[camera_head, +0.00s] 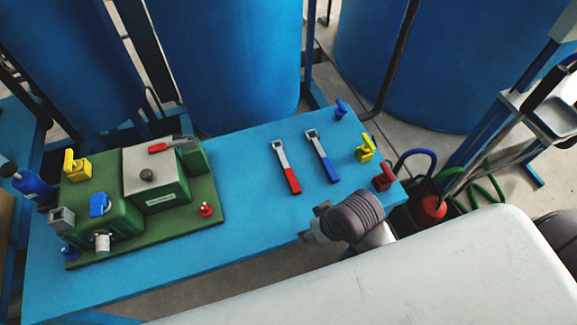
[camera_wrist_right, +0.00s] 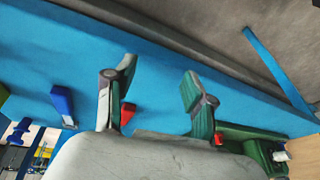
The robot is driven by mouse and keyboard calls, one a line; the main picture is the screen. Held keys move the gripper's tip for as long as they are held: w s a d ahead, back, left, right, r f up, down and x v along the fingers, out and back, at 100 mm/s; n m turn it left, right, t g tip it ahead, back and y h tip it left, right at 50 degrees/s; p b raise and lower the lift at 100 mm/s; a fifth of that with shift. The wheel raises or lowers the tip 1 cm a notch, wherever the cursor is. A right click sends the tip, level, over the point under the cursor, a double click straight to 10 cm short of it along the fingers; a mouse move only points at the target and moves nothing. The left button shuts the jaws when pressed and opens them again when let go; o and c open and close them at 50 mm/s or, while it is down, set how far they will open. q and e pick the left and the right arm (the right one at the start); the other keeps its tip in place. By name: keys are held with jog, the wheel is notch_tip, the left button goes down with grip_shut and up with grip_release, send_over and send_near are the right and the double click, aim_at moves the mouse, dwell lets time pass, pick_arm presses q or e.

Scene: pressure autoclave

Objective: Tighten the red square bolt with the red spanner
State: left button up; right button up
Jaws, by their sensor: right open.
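The red spanner (camera_head: 288,175) lies on the blue table (camera_head: 245,195), its grey head toward the back and its red handle toward the front. Its handle (camera_wrist_right: 127,114) shows partly behind a finger in the right wrist view. A small red bolt-like piece (camera_head: 206,209) stands on the green base's right front corner; its square shape is too small to confirm. My right gripper (camera_head: 312,228) is at the table's front edge, in front of the red spanner and apart from it. In the right wrist view its fingers (camera_wrist_right: 158,80) are spread and empty. My left gripper is not in view.
A blue spanner (camera_head: 324,160) lies right of the red one. The green machine (camera_head: 160,190) fills the table's left part. Blue, yellow (camera_head: 366,149) and red (camera_head: 383,177) pieces stand at the right end. The table between machine and red spanner is clear.

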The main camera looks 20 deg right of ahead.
jog(key=shift+n+g+y, duration=0.4)
jog(key=shift+y, duration=0.4)
jog(key=w+a, duration=0.2)
jog(key=w+a+r, duration=0.1)
jog(key=w+a, duration=0.1)
jog(key=w+a+r, duration=0.1)
jog(key=w+a, duration=0.1)
jog(key=shift+w+a+r, duration=0.15)
jog(key=shift+w+a, duration=0.1)
jog(key=shift+g, duration=0.5)
jog(key=w, duration=0.1)
jog(key=w+a+r, duration=0.1)
jog(key=w+r, duration=0.1)
jog(key=w, duration=0.1)
jog(key=shift+a+r, duration=0.1)
jog(key=shift+a, duration=0.25)
jog(key=w+d+r+m+g+h, duration=0.2)
jog(key=w+d+r+m+h, duration=0.1)
jog(key=w+d+r, duration=0.55)
send_over(288, 169)
jog(key=f, duration=0.8)
jog(key=shift+w+f, duration=0.35)
jog(key=shift+w, duration=0.05)
jog(key=f, duration=0.4)
jog(key=shift+s+f, duration=0.1)
jog(key=shift+s, duration=0.3)
jog(key=shift+f, duration=0.5)
grip_shut()
